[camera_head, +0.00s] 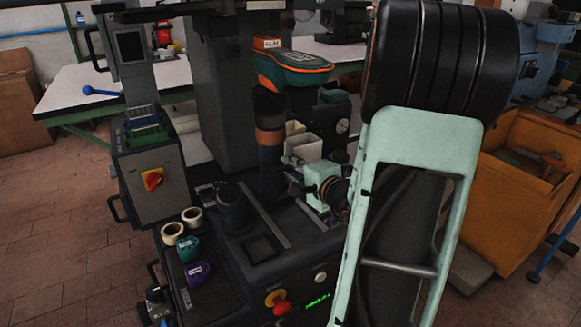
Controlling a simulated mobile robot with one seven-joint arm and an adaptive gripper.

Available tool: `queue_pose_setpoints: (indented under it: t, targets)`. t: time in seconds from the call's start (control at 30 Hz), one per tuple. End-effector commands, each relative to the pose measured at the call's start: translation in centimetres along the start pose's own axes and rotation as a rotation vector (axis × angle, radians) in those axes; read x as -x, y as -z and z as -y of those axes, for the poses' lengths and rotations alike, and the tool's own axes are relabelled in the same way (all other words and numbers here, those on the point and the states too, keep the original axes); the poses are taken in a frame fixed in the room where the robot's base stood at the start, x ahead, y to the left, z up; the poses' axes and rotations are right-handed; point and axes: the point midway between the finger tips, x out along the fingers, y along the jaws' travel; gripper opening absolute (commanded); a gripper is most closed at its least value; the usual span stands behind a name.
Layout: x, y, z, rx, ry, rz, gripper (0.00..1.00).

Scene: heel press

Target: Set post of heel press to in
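The heel press (220,90) stands in the middle, a dark machine with a tall column and a low bed. A short dark round post (233,207) stands upright on the bed, beside a long grey rail. A vertical dark cylinder with a copper-brown band (269,138) is behind it to the right. My gripper (292,170) appears to be the small grey end beside a mint-green part, right of the cylinder and apart from the short post. Its fingers are too small and dark to read. My mint-green and black arm covers the right side of the press.
The left panel carries a red-yellow switch (153,180). Tape rolls (172,233) and teal and purple items (198,272) lie on the left ledge. A red button (281,306) is at the front. An orange bin (525,200) stands right; a white-topped table (110,92) is behind.

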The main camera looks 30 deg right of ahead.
Motion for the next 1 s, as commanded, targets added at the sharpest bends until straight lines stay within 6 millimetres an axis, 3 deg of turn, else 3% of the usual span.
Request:
queue_pose_setpoints:
  t: [0.1, 0.5, 0.83, 1.0]
  targets:
    - [0.0, 0.0, 0.0, 0.000, 0.000, 0.000, 0.00]
    - [-0.1, 0.0, 0.0, 0.001, 0.000, 0.001, 0.00]
    - [-2.9, 0.0, 0.3, 0.005, 0.002, 0.002, 0.00]
    - [-3.2, 0.0, 0.8, 0.001, 0.003, 0.000, 0.00]
